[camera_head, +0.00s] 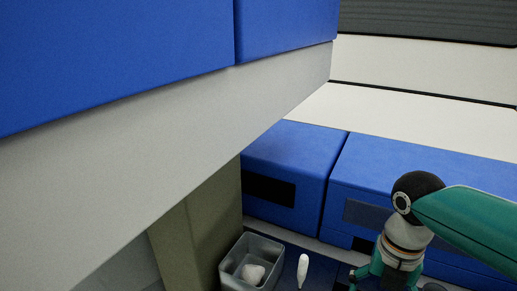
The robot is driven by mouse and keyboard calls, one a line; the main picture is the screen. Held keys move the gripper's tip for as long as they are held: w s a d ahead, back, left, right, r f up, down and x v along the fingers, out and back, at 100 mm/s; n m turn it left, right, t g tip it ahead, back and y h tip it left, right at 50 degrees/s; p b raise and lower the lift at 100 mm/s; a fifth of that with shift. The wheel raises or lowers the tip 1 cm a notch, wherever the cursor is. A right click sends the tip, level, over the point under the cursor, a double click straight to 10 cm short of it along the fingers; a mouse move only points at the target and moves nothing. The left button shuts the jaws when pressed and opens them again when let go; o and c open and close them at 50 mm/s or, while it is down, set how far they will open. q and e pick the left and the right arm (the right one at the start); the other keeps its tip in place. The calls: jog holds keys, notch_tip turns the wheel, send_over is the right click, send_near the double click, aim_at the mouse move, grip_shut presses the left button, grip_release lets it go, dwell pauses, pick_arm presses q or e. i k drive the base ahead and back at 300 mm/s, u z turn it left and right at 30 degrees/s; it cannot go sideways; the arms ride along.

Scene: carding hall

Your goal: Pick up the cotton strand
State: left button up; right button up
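A small white elongated piece (303,270), which may be the cotton strand, stands out against a dark surface at the bottom middle. A white fluffy lump (254,273) lies inside a grey open bin (233,265) just left of it. My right arm comes in from the right and bends down. Its gripper (384,277) is at the bottom edge, right of the white piece and apart from it. The fingertips cannot be made out, so its opening is unclear. My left gripper is out of view.
A large blue and grey machine body (150,110) fills the upper left. An olive-brown post (205,225) stands directly behind and left of the bin. Blue machine housings (295,160) line the back. A dark surface shows between bin and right arm.

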aim_at(303, 266)
jog(key=k, duration=0.95)
